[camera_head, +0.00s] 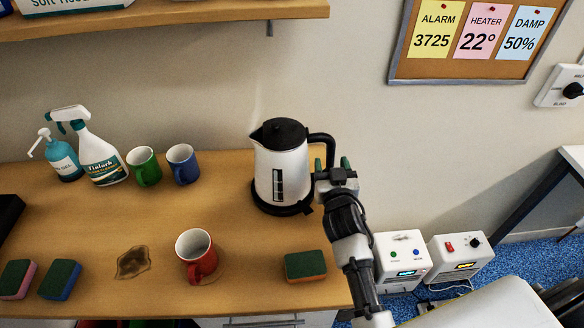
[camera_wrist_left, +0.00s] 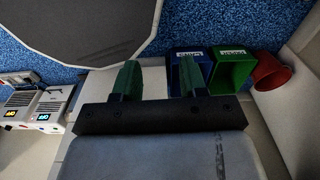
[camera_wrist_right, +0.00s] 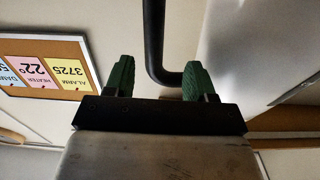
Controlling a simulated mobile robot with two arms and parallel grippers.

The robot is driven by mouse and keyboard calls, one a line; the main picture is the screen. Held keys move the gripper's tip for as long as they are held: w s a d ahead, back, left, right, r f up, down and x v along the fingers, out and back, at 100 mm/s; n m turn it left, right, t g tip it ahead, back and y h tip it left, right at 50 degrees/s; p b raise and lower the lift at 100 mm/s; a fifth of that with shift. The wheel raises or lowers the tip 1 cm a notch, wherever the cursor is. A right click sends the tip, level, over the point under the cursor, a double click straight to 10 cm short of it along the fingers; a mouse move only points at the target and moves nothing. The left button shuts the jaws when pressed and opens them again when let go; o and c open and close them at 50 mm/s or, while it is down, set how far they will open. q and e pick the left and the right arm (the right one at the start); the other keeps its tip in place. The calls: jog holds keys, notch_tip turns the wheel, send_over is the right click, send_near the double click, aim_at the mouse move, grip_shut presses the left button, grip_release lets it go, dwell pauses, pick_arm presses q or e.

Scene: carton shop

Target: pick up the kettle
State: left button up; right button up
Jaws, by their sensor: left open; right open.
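The kettle (camera_head: 281,173) is white with a black lid, black base and black handle, and stands upright near the right end of the wooden counter. Its handle (camera_head: 325,148) is on its right side. My right gripper (camera_head: 332,165) is at the handle, with green fingertips open. In the right wrist view the black handle (camera_wrist_right: 154,50) stands between the two open fingers (camera_wrist_right: 157,80), and the kettle's pale body (camera_wrist_right: 235,50) is beyond on the right. My left gripper (camera_wrist_left: 157,80) is open and empty, away from the counter, over the floor area.
On the counter (camera_head: 90,215) are a red mug (camera_head: 198,260), a green mug (camera_head: 144,166), a blue mug (camera_head: 183,164), two bottles, several sponges and a brown stain (camera_head: 132,262). A sponge (camera_head: 305,266) lies in front of the kettle. A shelf (camera_head: 160,18) hangs above.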

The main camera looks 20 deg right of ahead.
aim_at(332, 153)
jog(key=x, duration=0.1)
jog(key=p+x, duration=0.1)
jog(key=x, duration=0.1)
jog(key=p+x, duration=0.1)
jog(key=shift+w+d+r, duration=0.25)
jog(key=shift+d, duration=0.2)
jog(key=shift+w+f, duration=0.1)
jog(key=shift+w, duration=0.3)
pick_arm(q)
jog(key=shift+w+r, duration=1)
jog(key=shift+r, duration=0.1)
jog(key=shift+s, duration=0.15)
pick_arm(e)
jog(key=shift+s, duration=0.1)
jog(key=shift+c, duration=1.2)
pick_arm(q)
jog(key=shift+s, duration=0.2)
pick_arm(e)
grip_shut()
pick_arm(q)
jog(key=shift+w, duration=0.15)
pick_arm(e)
jog(key=shift+r, duration=0.2)
